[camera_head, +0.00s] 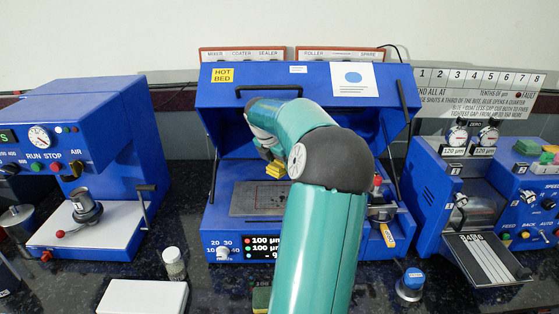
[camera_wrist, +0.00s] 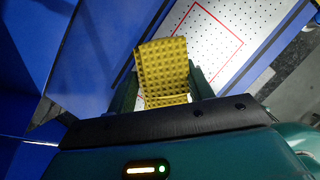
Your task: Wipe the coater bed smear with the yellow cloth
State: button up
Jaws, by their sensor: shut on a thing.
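My gripper (camera_wrist: 162,88) is shut on the yellow cloth (camera_wrist: 165,66), a waffle-textured piece standing out between the fingers in the wrist view. The cloth also shows in the head view (camera_head: 276,169), held above the coater bed (camera_head: 240,199) inside the open blue machine. The bed is a grey plate; the wrist view shows its pale perforated surface (camera_wrist: 258,50) with a red rectangle outline. The cloth looks apart from the bed. My arm hides the bed's right part in the head view. I cannot make out the smear clearly.
The raised blue lid (camera_head: 310,90) with a "HOT BED" label overhangs my arm. A small jar (camera_head: 174,263) and a white box (camera_head: 143,297) stand in front left. A blue-capped container (camera_head: 411,283) stands front right. Other blue machines flank (camera_head: 100,130) both sides (camera_head: 436,185).

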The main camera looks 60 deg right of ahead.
jog(key=shift+s+a, duration=0.2)
jog(key=shift+a, duration=0.15)
jog(key=shift+x, duration=1.05)
jog(key=shift+w+a+f, duration=0.15)
jog(key=shift+a+f, duration=0.2)
jog(key=shift+f, duration=0.05)
jog(key=shift+x, duration=0.9)
jog(key=shift+w+a+f, duration=0.1)
jog(key=shift+a+f, duration=0.15)
jog(key=shift+f, duration=0.35)
jog(key=shift+f, duration=1)
